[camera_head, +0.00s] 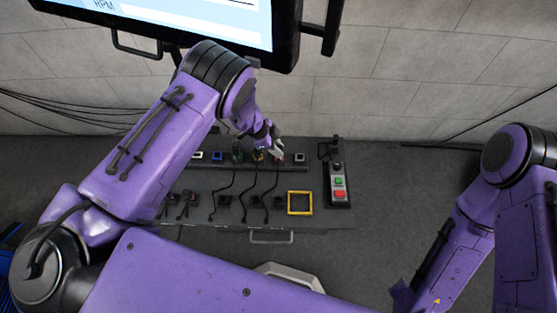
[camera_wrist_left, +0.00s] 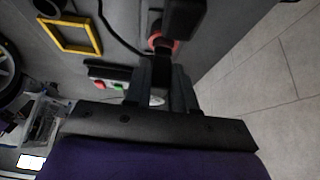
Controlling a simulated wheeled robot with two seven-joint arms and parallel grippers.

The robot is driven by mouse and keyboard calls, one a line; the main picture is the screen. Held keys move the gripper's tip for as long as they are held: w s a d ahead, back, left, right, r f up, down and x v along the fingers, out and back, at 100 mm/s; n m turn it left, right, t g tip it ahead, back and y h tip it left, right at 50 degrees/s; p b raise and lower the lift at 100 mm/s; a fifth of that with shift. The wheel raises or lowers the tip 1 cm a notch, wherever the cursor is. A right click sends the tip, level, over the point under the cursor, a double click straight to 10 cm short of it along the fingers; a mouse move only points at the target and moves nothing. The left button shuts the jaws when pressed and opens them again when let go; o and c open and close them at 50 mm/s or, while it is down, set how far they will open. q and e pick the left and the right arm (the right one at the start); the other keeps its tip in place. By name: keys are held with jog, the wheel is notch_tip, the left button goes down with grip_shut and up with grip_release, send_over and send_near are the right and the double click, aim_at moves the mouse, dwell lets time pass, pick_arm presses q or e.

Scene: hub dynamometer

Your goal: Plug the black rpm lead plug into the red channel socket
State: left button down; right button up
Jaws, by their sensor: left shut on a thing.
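My left gripper (camera_head: 277,152) reaches down from the upper left to the row of coloured sockets, at the red channel socket (camera_wrist_left: 164,43). In the left wrist view its fingers (camera_wrist_left: 160,82) are shut on the black rpm lead plug, which the fingers largely hide. A black cable (camera_wrist_left: 120,38) curves in to the fingertips. The socket's red ring shows just beyond the fingertips, around a dark body. I cannot tell whether the plug is seated or only against the socket. My right arm is at the right edge; its gripper is out of view.
Black leads run down the grey bench panel (camera_head: 262,225). A yellow frame (camera_head: 300,203) and a button box (camera_head: 338,183) lie right. A monitor (camera_head: 200,18) hangs above.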

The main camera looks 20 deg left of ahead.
pick_arm(q)
jog(key=shift+f, duration=0.4)
jog(key=c, duration=0.8)
grip_release()
jog(key=shift+c, duration=0.2)
jog(key=shift+r, duration=0.1)
jog(key=v, duration=1)
jog(key=shift+r, duration=0.25)
jog(key=shift+a, duration=0.1)
